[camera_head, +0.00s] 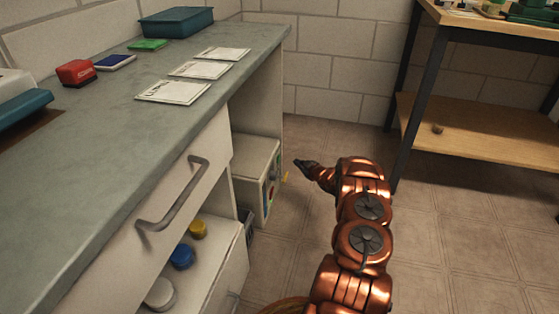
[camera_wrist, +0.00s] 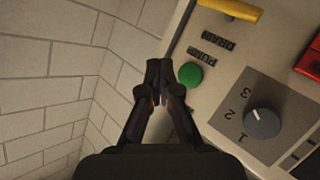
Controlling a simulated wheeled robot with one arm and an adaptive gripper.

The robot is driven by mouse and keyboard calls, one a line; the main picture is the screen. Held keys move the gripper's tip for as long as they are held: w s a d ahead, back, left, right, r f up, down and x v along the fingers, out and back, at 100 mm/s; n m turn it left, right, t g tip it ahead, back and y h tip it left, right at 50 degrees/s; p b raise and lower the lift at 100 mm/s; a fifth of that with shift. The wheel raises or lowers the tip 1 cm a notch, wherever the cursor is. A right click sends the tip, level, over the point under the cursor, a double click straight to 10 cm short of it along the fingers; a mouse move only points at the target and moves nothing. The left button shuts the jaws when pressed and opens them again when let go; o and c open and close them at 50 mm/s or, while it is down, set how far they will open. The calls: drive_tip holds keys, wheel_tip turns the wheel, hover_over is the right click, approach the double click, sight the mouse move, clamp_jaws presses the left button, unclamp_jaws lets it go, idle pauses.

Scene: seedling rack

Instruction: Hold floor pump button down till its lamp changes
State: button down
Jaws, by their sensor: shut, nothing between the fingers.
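A pale control box (camera_head: 246,173) stands low under the bench, its panel facing right. In the wrist view its panel (camera_wrist: 232,85) carries a round green button (camera_wrist: 190,75) beside the printed word PUMP (camera_wrist: 202,62). My gripper (camera_head: 297,163) is shut and empty, in front of the panel with a visible gap in the head view. In the wrist view the gripper's tips (camera_wrist: 159,65) appear just left of the green button, not over it. No lamp can be clearly made out.
The panel also has a yellow handle (camera_wrist: 230,9) near the DRAIN label, a grey numbered knob (camera_wrist: 262,123) and a red part (camera_wrist: 309,62). The bench (camera_head: 155,80) overhangs the box. A table (camera_head: 480,125) stands right, with open floor (camera_head: 430,230) in front.

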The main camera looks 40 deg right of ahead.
drive_tip(key=shift+w+a, duration=0.7)
drive_tip(key=shift+w, duration=0.3)
drive_tip(key=shift+w+a, duration=0.7)
drive_tip(key=shift+w, duration=0.3)
drive_tip(key=shift+w+a+p, duration=0.15)
drive_tip(key=shift+w+p, duration=0.05)
drive_tip(key=shift+p, duration=0.1)
drive_tip(key=shift+w+a, duration=0.1)
drive_tip(key=shift+w, duration=0.1)
drive_tip(key=shift+w+a, duration=0.3)
drive_tip(key=shift+w, duration=0.05)
idle(1.7)
drive_tip(key=shift+s+d, duration=0.1)
idle(0.4)
drive_tip(key=shift+s+d, duration=0.4)
drive_tip(key=shift+s, duration=0.2)
drive_tip(key=shift+s+d, duration=0.75)
drive_tip(key=shift+s, duration=0.3)
drive_tip(key=shift+s+d, duration=0.7)
drive_tip(key=shift+s, duration=0.35)
